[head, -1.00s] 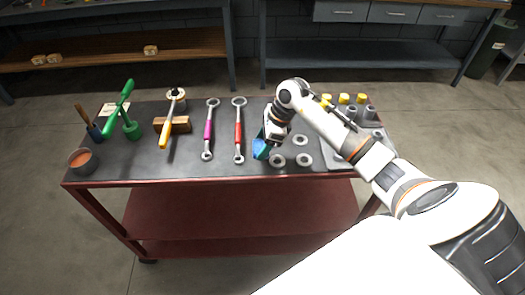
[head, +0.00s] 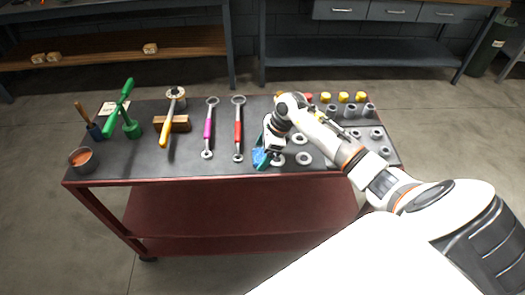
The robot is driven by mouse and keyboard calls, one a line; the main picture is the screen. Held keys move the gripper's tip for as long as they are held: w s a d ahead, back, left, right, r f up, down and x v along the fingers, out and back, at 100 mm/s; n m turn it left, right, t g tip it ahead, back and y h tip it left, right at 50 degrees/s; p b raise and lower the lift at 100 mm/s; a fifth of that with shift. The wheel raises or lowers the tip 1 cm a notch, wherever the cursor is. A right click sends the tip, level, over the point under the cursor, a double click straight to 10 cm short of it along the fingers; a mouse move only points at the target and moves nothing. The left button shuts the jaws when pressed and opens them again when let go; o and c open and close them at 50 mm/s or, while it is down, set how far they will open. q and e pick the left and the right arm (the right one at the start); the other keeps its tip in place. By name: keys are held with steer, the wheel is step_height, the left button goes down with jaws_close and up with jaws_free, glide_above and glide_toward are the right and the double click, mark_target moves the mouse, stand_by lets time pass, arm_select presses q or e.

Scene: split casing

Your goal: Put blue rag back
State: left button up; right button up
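The blue rag (head: 260,156) is at the tip of my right gripper (head: 264,155), by the front edge of the dark tabletop, left of the metal rings. My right arm reaches in from the lower right with the gripper pointing down. The rag has moved along with the gripper, which appears shut on it; the fingers are small and partly hidden. Whether the rag touches the tabletop is hard to tell. My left gripper is not in view.
The red cart (head: 225,178) carries a red-handled wrench (head: 238,130), a purple-handled wrench (head: 209,128), a yellow-handled hammer (head: 168,128), green tools (head: 124,104) and a cup (head: 82,160). Metal rings (head: 303,158) lie right of the rag. The front strip left of the rag is clear.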

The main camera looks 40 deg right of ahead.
steer(key=shift+r, duration=0.1)
steer(key=shift+d+r, duration=0.1)
steer(key=shift+r, duration=0.15)
steer(key=b+v, duration=0.1)
steer(key=v, duration=1)
steer(key=shift+r+b, duration=0.3)
steer(key=shift+b, duration=0.05)
steer(key=shift+s, duration=0.15)
